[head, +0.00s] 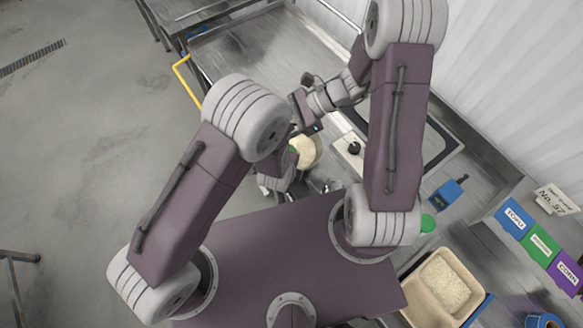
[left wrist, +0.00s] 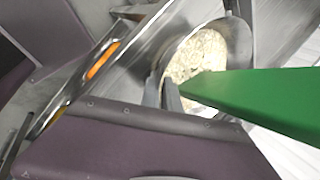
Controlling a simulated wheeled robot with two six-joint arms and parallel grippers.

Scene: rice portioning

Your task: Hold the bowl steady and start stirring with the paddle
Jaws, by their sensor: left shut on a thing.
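The metal bowl (left wrist: 240,45) holds pale rice (left wrist: 198,60) in the left wrist view. In the head view the rice (head: 306,152) shows only partly, behind my left arm. My left gripper (left wrist: 163,96) is shut on the bowl's near rim. The green paddle (left wrist: 265,100) slants across the left wrist view from the right edge, its narrow end over the rice; I cannot tell whether it touches the rice. My right gripper (head: 308,125) is above the bowl in the head view. Its fingertips are too small and covered to show what they hold.
A tan tray of rice (head: 408,310) lies at the lower right. Blue, green and purple labelled bins (head: 513,218) stand beyond it. A blue device (head: 447,194) lies on the metal counter. A dark-framed panel (head: 437,140) is right of the bowl. A yellow rail (head: 186,80) edges the counter.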

